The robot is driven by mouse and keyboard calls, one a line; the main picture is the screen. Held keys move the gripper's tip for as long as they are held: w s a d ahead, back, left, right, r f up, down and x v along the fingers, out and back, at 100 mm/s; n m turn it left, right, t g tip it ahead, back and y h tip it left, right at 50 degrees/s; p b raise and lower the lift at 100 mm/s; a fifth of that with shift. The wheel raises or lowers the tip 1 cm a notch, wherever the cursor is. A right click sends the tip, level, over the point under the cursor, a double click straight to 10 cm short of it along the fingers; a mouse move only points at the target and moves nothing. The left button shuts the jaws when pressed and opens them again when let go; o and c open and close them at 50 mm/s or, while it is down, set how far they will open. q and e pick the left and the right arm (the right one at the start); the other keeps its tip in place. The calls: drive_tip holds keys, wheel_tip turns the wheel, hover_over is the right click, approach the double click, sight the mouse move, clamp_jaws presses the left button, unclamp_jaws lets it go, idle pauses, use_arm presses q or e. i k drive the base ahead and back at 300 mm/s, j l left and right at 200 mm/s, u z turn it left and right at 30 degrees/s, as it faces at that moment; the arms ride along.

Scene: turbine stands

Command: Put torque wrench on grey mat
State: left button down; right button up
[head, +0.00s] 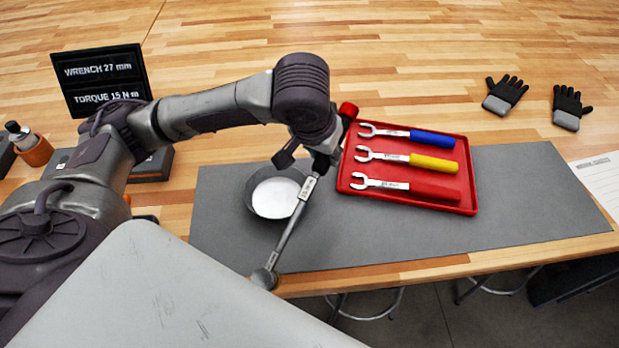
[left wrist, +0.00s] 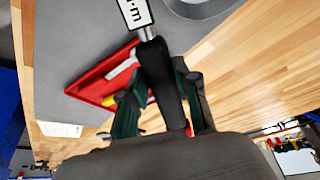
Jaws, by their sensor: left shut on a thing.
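The torque wrench (head: 290,232) is a long silver shaft with a white label, a dark handle and a red end cap. My left gripper (head: 326,156) is shut around its handle. In the left wrist view the black handle (left wrist: 160,75) lies between the gripper's dark green fingers (left wrist: 158,98). The wrench slants over the grey mat (head: 530,205), its head at the mat's front edge. My right gripper is out of view.
A red tray (head: 470,205) with blue, yellow and red wrenches lies on the mat, right of my gripper. A dark bowl (head: 254,206) with white contents stands left. The mat's right part is clear.

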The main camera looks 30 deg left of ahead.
sight(535, 164)
drive_tip(key=i+l+z, duration=0.1)
drive_tip(key=i+l, duration=0.65)
